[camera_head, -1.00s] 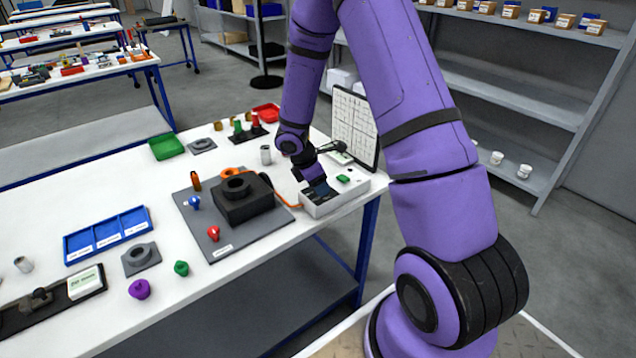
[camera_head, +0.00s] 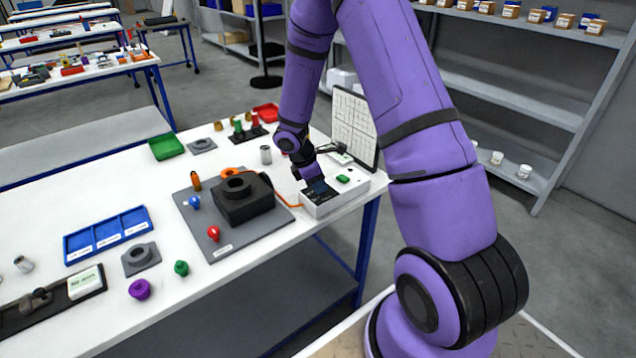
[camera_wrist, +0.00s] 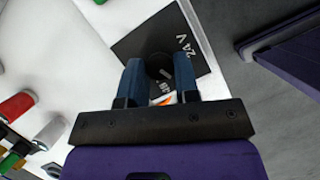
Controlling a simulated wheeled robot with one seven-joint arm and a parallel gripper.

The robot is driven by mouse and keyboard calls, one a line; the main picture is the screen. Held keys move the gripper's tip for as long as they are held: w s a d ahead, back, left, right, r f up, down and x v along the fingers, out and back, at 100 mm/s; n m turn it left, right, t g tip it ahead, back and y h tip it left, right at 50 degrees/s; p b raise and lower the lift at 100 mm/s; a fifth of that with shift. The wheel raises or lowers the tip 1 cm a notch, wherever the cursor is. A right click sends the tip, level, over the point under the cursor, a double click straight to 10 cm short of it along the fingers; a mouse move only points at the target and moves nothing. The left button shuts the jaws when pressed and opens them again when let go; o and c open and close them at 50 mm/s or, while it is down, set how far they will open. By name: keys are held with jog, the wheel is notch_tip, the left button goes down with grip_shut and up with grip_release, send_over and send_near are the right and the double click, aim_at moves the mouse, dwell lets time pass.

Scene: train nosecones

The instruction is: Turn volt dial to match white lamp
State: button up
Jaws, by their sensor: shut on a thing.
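The volt dial (camera_wrist: 158,68) is a dark round knob on a black plate (camera_wrist: 135,43) printed "24 V". More print and a small orange-and-white mark show near the fingers, partly hidden. My gripper (camera_wrist: 159,76) has its two blue fingers shut on the dial, one on each side. In the head view my gripper (camera_head: 318,187) reaches down onto the white control box (camera_head: 345,199), hiding the dial. A small pale round spot (camera_head: 359,170) on the box top may be the white lamp; I cannot tell whether it is lit.
A green piece (camera_head: 343,179) sits on the box top. A gridded board (camera_head: 355,125) stands behind it. To the left, a grey mat (camera_head: 222,244) carries a black block (camera_head: 243,205), joined to the box by an orange cable. The table edge is close in front.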

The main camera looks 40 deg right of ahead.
jog(key=m, duration=0.2)
jog(key=m+g+y, duration=0.1)
jog(key=m, duration=0.2)
jog(key=shift+w+d+g, duration=0.1)
jog(key=shift+w+g, duration=0.1)
jog(key=shift+g, duration=0.1)
jog(key=m+y, duration=0.1)
jog(key=m, duration=0.1)
jog(key=m+g, duration=0.1)
jog(key=m, duration=0.2)
jog(key=shift+d+y, duration=0.1)
jog(key=shift+y, duration=0.3)
jog(key=shift+m, duration=0.3)
jog(key=o, duration=0.9)
jog(key=v, duration=1)
jog(key=shift+w+r, duration=0.2)
jog(key=shift+r, duration=0.15)
